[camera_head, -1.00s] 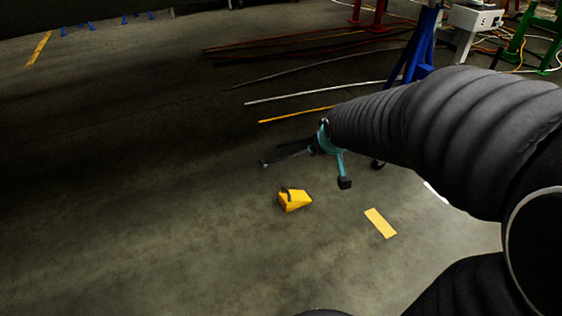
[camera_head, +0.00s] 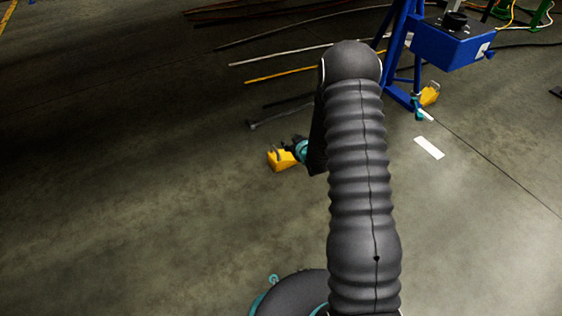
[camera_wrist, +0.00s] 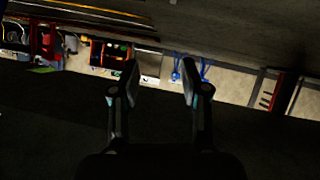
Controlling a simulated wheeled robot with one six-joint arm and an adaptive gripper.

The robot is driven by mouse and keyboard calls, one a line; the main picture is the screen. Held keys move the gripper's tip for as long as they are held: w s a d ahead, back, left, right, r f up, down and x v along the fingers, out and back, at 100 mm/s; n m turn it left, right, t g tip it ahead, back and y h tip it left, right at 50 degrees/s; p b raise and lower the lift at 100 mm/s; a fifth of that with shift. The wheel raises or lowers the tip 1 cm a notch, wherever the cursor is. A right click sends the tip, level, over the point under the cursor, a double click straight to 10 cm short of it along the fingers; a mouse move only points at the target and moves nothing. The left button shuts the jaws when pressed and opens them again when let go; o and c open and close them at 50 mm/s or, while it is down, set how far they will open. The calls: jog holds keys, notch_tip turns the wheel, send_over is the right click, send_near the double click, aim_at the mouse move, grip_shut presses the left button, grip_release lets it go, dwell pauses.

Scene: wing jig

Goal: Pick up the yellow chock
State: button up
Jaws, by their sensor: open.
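A yellow chock (camera_head: 279,159) with a handle on top sits on the concrete floor, left of my arm in the head view. The teal end of my gripper (camera_head: 301,151) shows close to its right side, partly in front of it. My arm hides part of the gripper, so I cannot tell whether it touches the chock. In the wrist view, the two dark fingers of my gripper (camera_wrist: 159,79) are spread apart with nothing between them. The chock does not show in the wrist view.
A second yellow chock (camera_head: 429,94) stands by the legs of a blue stand (camera_head: 397,55) at the upper right. Long thin rods (camera_head: 285,72) lie on the floor behind. A white floor mark (camera_head: 429,148) is at right. The floor at left is clear.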

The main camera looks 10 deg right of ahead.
jog(key=t+y, duration=0.1)
send_near(277, 151)
jog(key=s, duration=0.2)
jog(key=x, duration=0.2)
jog(key=b+x, duration=0.1)
jog(key=x, duration=0.4)
jog(key=shift+w+d+b, duration=0.25)
jog(key=shift+w+b, duration=0.05)
jog(key=shift+b, duration=0.1)
jog(key=shift+b+x, duration=0.5)
jog(key=shift+x, duration=2.65)
jog(key=shift+a+r, duration=0.1)
jog(key=shift+r, duration=0.05)
jog(key=shift+c, duration=0.2)
grip_shut()
jog(key=shift+r, duration=0.1)
